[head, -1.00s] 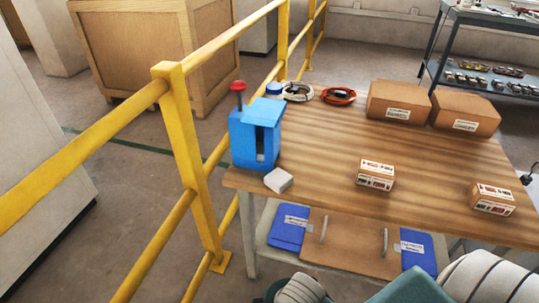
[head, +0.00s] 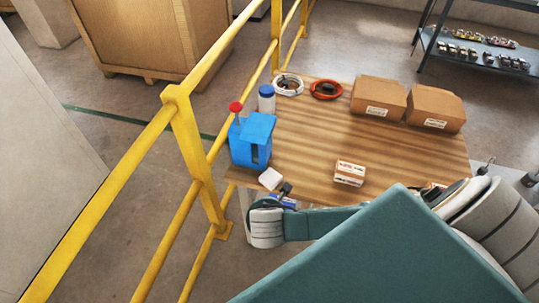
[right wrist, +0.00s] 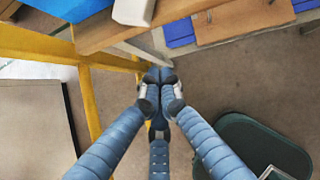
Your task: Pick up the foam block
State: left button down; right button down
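The foam block, a small white block (head: 270,179), lies at the front left corner of the wooden table, just in front of the blue box-like holder. It also shows at the top edge of the right wrist view (right wrist: 133,12). My right arm reaches in from the right, low in front of the table. Its gripper (head: 286,188) is small and dark beside the block's right side in the head view. In the right wrist view my right gripper (right wrist: 160,76) has its fingertips together with nothing between them, apart from the block and below the table edge. My left gripper is out of view.
The blue holder (head: 250,142) with a red-topped item stands behind the block. A yellow railing (head: 188,140) runs along the table's left side. A small labelled box (head: 349,173) and two brown cartons (head: 379,96) are on the table (head: 310,135). The table's middle is clear.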

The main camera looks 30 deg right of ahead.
jog(key=r, duration=0.1)
jog(key=p, duration=0.2)
send_near(270, 177)
jog(key=shift+n, duration=0.4)
jog(key=w+f, duration=0.1)
jog(key=w+d+f, duration=0.2)
jog(key=w+f, duration=0.1)
jog(key=shift+d, duration=0.25)
jog(key=shift+s+a+f, duration=0.1)
jog(key=shift+a+f, duration=0.05)
jog(key=shift+f, duration=0.55)
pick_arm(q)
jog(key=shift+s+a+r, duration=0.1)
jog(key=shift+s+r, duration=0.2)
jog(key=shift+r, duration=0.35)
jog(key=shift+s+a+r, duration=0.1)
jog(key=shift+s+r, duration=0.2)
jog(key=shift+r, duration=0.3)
pick_arm(e)
jog(key=shift+s+f, duration=0.1)
jog(key=shift+f, duration=0.1)
jog(key=shift+s, duration=0.1)
